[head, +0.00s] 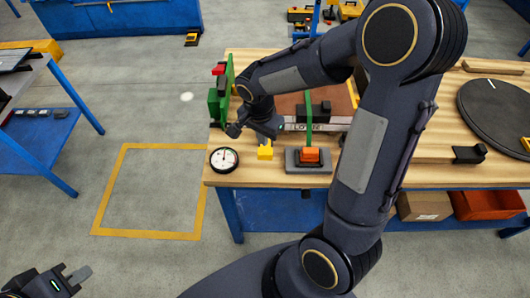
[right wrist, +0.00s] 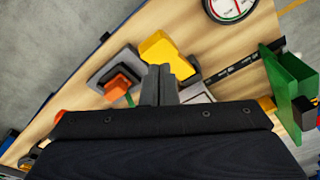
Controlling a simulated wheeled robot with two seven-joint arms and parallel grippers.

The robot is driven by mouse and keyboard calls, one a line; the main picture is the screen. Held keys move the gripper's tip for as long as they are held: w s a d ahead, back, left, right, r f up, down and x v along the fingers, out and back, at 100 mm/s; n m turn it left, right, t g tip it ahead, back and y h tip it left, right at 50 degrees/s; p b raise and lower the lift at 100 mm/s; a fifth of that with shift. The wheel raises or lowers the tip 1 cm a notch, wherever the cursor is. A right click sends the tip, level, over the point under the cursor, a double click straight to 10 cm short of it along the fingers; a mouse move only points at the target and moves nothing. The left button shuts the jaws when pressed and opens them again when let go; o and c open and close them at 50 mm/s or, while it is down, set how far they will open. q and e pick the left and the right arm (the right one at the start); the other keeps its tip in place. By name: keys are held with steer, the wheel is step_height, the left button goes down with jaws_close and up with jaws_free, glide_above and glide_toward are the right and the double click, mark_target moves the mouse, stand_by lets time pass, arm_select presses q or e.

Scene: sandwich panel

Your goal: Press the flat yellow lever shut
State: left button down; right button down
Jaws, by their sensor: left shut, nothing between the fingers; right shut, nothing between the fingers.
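The flat yellow lever (head: 265,152) lies near the front edge of the wooden table, between a round dial and a grey base. It also shows in the right wrist view (right wrist: 165,52), just past my fingertips. My right gripper (head: 269,136) is shut and empty, reaching down just behind the lever in the head view. In the right wrist view its closed fingers (right wrist: 158,82) lie close to the lever's edge; I cannot tell whether they touch it. My left gripper (head: 68,281) is shut and empty, low at the left, away from the table.
A round dial (head: 224,160) sits left of the lever. A grey base (head: 293,165) with an orange block (head: 310,155) stands right of it. A green bracket (head: 214,107) stands behind the dial. A black disc (head: 497,106) lies far right. My right arm hides the table's middle.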

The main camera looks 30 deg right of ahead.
mark_target(263, 152)
steer(key=shift+w+d+f+b, duration=0.15)
steer(key=shift+f+b, duration=0.85)
steer(key=shift+f, duration=1.15)
step_height(263, 152, down, 4)
steer(key=b, duration=0.4)
steer(key=shift+f, duration=0.15)
steer(key=shift+r, duration=0.2)
steer(key=a, duration=0.1)
steer(key=s+a+r, duration=0.1)
steer(key=shift+s+a+b, duration=0.2)
steer(key=shift+a+b, duration=0.1)
steer(key=shift+a, duration=0.05)
steer(key=shift+r, duration=0.1)
step_height(263, 152, up, 8)
steer(key=shift+s+a+f, duration=0.2)
steer(key=shift+a, duration=0.15)
